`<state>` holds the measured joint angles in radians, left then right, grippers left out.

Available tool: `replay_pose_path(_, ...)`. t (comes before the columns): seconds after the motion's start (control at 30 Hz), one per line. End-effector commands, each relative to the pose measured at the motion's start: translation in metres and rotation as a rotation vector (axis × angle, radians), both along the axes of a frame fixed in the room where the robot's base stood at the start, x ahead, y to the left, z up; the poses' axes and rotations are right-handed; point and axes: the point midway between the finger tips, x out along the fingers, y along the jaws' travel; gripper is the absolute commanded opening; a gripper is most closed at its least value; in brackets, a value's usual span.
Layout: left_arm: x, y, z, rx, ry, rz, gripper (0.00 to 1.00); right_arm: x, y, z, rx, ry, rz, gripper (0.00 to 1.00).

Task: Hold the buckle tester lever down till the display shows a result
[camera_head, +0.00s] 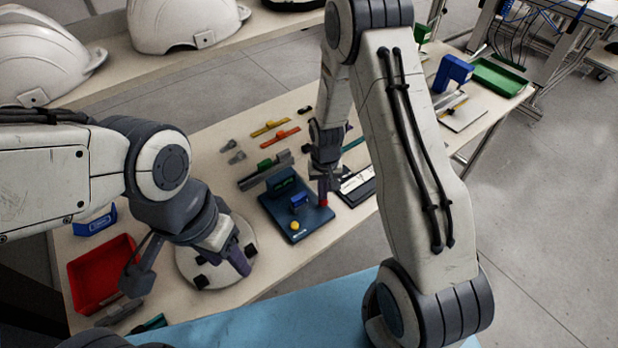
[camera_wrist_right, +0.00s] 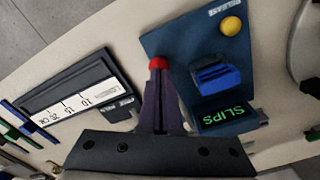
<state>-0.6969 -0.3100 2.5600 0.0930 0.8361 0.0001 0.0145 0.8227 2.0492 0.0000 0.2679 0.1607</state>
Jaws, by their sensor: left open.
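The buckle tester (camera_head: 318,221) is a dark blue plate on the bench with a blue buckle (camera_head: 298,201), a yellow button (camera_head: 295,226) and a red lever knob (camera_head: 323,203). In the right wrist view, the tester's display (camera_wrist_right: 227,115) shows "SLIPS" in green, upside down in the picture. My right gripper (camera_wrist_right: 159,76) has its purple fingers together at the red knob (camera_wrist_right: 158,63), which shows just past the tips. I cannot tell how far down the lever is. My left gripper (camera_head: 236,258) is open over a round white plate (camera_head: 192,271).
A red tray (camera_head: 98,275) and a blue bin (camera_head: 95,222) lie left. A scale-marked gauge (camera_wrist_right: 72,100) lies beside the tester. Several small coloured tools lie behind it. White helmet shells (camera_head: 180,22) stand on the back bench. A green tray (camera_head: 500,78) is at far right.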

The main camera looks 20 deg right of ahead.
Motion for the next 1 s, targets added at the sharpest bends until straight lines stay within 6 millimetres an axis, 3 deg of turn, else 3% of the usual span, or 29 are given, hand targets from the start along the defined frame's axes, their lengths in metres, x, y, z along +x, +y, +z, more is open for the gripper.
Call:
replay_pose_path(0.17,0.0,0.0,0.005,0.0,0.0,0.0,0.5,-0.001,0.0,0.004,0.0,0.004,0.0,0.0)
replay_pose_path(1.0,0.0,0.0,0.06,0.0,0.0,0.002,0.5,-0.002,0.0,0.073,0.0,0.004,0.0,0.0)
